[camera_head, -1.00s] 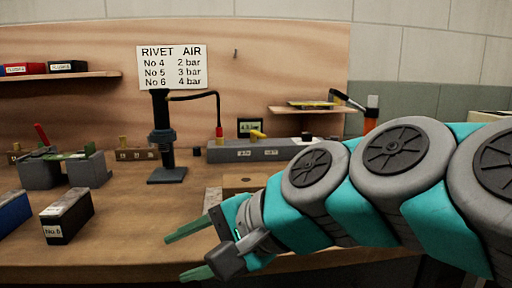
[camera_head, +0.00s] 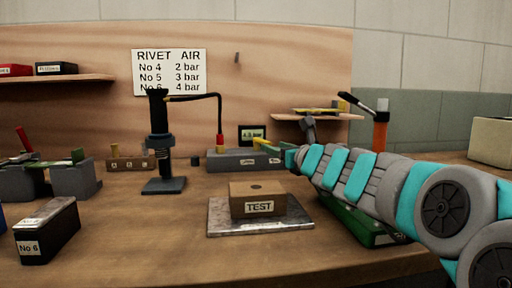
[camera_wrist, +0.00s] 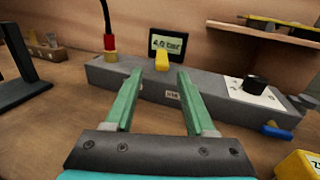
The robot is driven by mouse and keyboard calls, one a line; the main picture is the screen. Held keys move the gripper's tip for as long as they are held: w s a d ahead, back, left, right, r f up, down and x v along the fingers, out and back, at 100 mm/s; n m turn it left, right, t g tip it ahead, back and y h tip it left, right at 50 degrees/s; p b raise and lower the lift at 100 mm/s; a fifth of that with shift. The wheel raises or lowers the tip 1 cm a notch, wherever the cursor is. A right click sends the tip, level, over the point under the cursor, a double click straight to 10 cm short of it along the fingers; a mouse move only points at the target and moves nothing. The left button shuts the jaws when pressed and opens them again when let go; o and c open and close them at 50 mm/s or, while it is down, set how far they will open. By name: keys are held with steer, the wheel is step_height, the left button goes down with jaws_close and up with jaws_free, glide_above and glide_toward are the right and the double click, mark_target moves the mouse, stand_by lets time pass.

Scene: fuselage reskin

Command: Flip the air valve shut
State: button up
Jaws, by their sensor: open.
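The grey air block (camera_wrist: 225,100) stands at the back of the bench; it also shows in the head view (camera_head: 228,160). A yellow valve lever (camera_wrist: 162,60) sits on top of it, in front of a small dark display (camera_wrist: 168,43) reading about 4.0 bar. In the head view the lever (camera_head: 261,141) is partly hidden by my gripper. My gripper (camera_wrist: 160,74) is open and empty. Its green fingers reach over the block's front, and the lever appears between their tips; contact cannot be told. A red hose fitting (camera_wrist: 109,42) is left of the lever.
A black knob on a white plate (camera_wrist: 253,86) and a blue lever (camera_wrist: 276,131) are at the block's right end. A TEST block (camera_head: 258,200) on a metal plate, a green case (camera_head: 355,225) and a black pump-like stand (camera_head: 161,150) are nearby. A shelf (camera_wrist: 265,38) overhangs at right.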

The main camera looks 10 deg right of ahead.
mark_target(264, 140)
steer(key=shift+w+d+f, duration=0.15)
steer(key=shift+w+d, duration=0.05)
steer(key=shift+w, duration=0.1)
steer(key=shift+p+x, duration=0.35)
steer(key=shift+x, duration=3.35)
steer(key=shift+a, duration=0.15)
steer(key=shift+c, duration=0.3)
jaws_close()
